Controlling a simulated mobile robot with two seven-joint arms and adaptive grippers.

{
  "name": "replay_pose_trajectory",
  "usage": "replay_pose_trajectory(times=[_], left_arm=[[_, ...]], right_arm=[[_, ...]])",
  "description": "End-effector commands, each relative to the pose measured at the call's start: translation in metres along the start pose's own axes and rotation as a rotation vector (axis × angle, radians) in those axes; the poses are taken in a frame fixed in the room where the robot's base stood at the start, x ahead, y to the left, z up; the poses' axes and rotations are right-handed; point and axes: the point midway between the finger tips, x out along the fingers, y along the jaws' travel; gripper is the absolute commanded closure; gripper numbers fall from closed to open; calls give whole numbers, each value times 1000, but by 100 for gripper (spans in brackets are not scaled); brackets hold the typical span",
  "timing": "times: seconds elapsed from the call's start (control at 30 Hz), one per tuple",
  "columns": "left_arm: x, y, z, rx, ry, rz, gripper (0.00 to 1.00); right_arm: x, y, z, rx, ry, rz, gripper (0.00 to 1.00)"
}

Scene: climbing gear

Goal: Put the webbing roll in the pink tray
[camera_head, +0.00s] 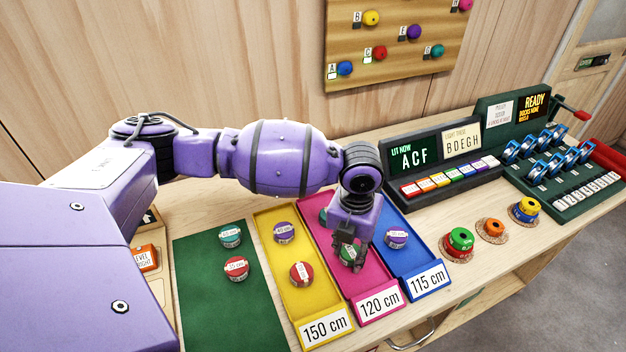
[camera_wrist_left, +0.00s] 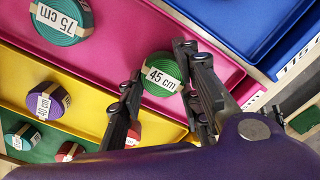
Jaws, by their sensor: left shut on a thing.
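The pink tray (camera_head: 379,283), labelled 120 cm, lies between the yellow and blue trays. My left gripper (camera_head: 350,260) is low over it and shut on a green webbing roll (camera_head: 346,253). In the left wrist view the same roll (camera_wrist_left: 160,76), marked 45 cm, sits between the two dark fingers, over the pink floor. I cannot tell whether it touches the floor. A green roll marked 75 cm (camera_wrist_left: 64,22) lies farther back in the pink tray; in the head view it is mostly hidden behind my wrist. My right gripper is not in view.
The yellow tray (camera_head: 276,263) holds a purple and a red roll. The blue tray (camera_head: 410,262) holds a purple roll (camera_head: 396,237). A green mat (camera_head: 215,310) at left bears two rolls.

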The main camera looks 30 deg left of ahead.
Motion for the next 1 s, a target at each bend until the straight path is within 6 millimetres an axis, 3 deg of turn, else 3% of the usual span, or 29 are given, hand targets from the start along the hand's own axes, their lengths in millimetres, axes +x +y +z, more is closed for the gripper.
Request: replay_pose_trajectory(times=[0.23,0.27,0.3,0.67,0.77,1.0], left_arm=[[2,-1,1,1,-2,-1,94],[2,-1,1,1,-3,-1,66],[1,-1,1,1,-3,-1,60],[-2,-1,2,1,-5,-1,60],[-13,-2,3,2,-8,-2,60],[-64,-2,3,3,-11,-3,60]], right_arm=[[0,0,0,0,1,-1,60],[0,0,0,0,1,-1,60],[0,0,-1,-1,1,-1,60],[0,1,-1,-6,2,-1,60],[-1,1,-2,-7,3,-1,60],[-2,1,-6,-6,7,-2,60]])
